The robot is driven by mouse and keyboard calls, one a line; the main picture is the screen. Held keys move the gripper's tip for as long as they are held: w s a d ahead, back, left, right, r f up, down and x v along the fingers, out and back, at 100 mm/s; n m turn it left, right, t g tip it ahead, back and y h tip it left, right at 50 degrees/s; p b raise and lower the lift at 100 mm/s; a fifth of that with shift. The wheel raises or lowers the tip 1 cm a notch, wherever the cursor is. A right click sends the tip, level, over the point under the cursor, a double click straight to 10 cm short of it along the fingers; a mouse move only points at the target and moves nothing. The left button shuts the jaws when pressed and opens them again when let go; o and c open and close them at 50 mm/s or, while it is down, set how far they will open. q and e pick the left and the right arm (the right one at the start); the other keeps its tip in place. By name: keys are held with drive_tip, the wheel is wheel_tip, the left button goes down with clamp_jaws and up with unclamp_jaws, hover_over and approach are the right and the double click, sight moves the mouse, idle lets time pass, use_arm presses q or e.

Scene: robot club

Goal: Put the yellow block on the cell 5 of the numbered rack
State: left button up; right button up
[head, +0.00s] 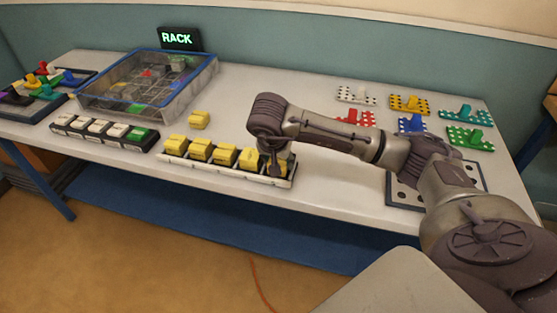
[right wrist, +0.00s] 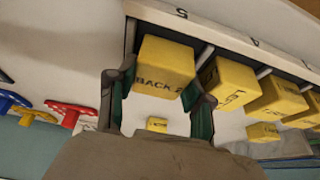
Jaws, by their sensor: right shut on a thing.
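My right gripper (head: 274,160) is at the right end of the numbered rack (head: 210,170), pointing down. In the right wrist view it (right wrist: 160,88) is shut on a yellow block marked "BACK 2" (right wrist: 165,62), with a finger on each side. This block lies between two dividers of the rack (right wrist: 205,55) in its end cell. I cannot tell whether it rests on the bottom. Several yellow blocks (head: 224,155) fill the other cells. A loose yellow block (head: 199,120) lies on the table behind the rack. My left gripper is not in view.
A clear, blue-rimmed bin (head: 95,103) stands at the back left, by a lit "RACK" sign (head: 177,38). A black strip with white and green tiles (head: 105,132) lies left of the rack. Coloured plates with pegs (head: 410,104) fill the right back.

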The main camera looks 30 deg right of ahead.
drive_tip(key=o, duration=1)
drive_tip(key=shift+f, duration=0.15)
drive_tip(key=shift+r, duration=0.35)
drive_tip(key=v, duration=1.1)
drive_tip(key=shift+a+r+p, duration=0.15)
drive_tip(key=shift+r+p, duration=0.15)
drive_tip(key=shift+p, duration=0.15)
drive_tip(key=shift+s, duration=0.15)
